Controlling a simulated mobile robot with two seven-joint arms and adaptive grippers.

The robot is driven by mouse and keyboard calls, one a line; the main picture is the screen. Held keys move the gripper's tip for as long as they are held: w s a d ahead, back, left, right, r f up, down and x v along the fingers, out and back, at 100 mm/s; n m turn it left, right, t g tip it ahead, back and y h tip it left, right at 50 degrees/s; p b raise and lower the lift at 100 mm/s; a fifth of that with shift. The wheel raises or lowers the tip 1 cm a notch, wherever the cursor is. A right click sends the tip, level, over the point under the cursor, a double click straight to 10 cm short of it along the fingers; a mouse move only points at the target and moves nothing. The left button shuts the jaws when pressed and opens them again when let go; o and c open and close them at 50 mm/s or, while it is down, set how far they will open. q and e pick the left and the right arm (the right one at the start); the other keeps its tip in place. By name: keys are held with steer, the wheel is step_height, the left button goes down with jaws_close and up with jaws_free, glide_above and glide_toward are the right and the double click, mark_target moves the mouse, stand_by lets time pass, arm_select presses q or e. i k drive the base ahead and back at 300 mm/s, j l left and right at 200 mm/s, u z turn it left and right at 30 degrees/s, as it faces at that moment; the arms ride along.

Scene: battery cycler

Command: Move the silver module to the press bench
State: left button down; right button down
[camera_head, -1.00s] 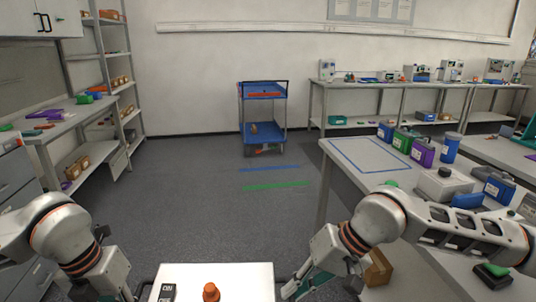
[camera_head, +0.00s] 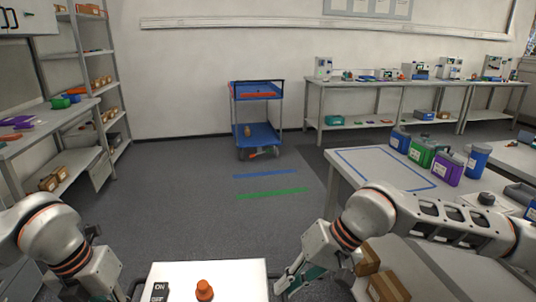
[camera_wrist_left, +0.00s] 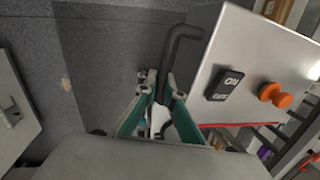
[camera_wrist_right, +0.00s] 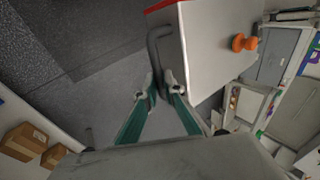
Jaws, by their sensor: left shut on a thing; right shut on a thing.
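The silver module (camera_head: 238,278) is a pale box with a black ON/OFF switch and an orange knob on top. It is held level low in front of me, its lower part out of the head view. My left gripper (camera_wrist_left: 160,88) is shut on a dark bar handle (camera_wrist_left: 178,48) at one side of the module. My right gripper (camera_wrist_right: 158,88) is shut on the matching handle (camera_wrist_right: 154,48) at the opposite side. I cannot tell for sure which bench is the press bench.
A right-hand bench (camera_head: 352,180) bears a blue-outlined rectangle and several coloured jugs, with cardboard boxes (camera_head: 388,286) below. A blue cart (camera_head: 257,133) stands by the wall beyond floor stripes. A bench with instruments (camera_head: 375,84) is at the back right. The floor ahead is clear.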

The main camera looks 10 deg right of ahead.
mark_target(382, 166)
steer(key=i, duration=1.4)
steer(key=i+z, duration=0.25)
steer(key=i+j+z, duration=0.15)
steer(key=z, duration=0.15)
steer(key=i+j+z, duration=0.15)
steer(key=z, duration=0.3)
steer(key=i+j+z, duration=0.15)
steer(key=z, duration=0.25)
steer(key=i+j+z, duration=0.1)
steer(key=j+z, duration=0.35)
steer(key=i+j+z, duration=0.1)
steer(key=z, duration=0.3)
steer(key=j+z, duration=0.45)
steer(key=i, duration=0.15)
steer(key=z, duration=0.05)
